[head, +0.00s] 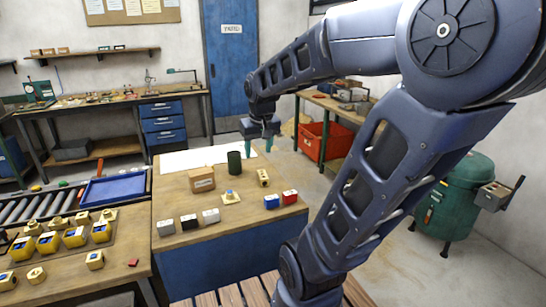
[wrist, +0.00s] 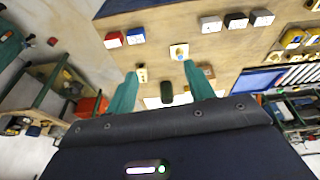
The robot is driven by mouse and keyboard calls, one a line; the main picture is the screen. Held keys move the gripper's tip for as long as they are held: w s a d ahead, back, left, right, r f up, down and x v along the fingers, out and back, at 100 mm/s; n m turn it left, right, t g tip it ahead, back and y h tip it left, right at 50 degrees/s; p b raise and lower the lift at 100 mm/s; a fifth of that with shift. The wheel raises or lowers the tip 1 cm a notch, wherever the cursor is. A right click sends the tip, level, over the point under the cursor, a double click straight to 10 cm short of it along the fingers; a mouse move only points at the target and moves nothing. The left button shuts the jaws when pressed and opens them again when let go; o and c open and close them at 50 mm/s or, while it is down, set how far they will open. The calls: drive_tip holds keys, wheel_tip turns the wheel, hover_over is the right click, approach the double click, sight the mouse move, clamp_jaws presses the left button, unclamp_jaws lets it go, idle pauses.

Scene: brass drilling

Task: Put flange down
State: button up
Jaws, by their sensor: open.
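A small square brass-coloured piece with a blue centre, which looks like the flange (head: 231,197), rests flat on the wooden table top (head: 240,225). It also shows in the wrist view (wrist: 179,52), above and between the finger tips as pictured. My gripper (head: 260,147) is above the far right part of the table, with its two teal fingers apart and nothing between them. The fingers show in the wrist view too (wrist: 160,70). The gripper is well apart from the flange and touches nothing that I can see.
A cardboard box (head: 201,179), a dark green cylinder (head: 234,163) and an upright tan block (head: 263,177) stand near the flange. Blue (head: 271,201) and red (head: 289,197) boxes sit at right. A blue tray (head: 115,188) and several yellow parts lie left. A white sheet covers the far edge.

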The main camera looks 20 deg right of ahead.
drive_tip(key=s+d+t, duration=0.1)
drive_tip(key=s, duration=0.8)
drive_tip(key=shift+r+m, duration=0.4)
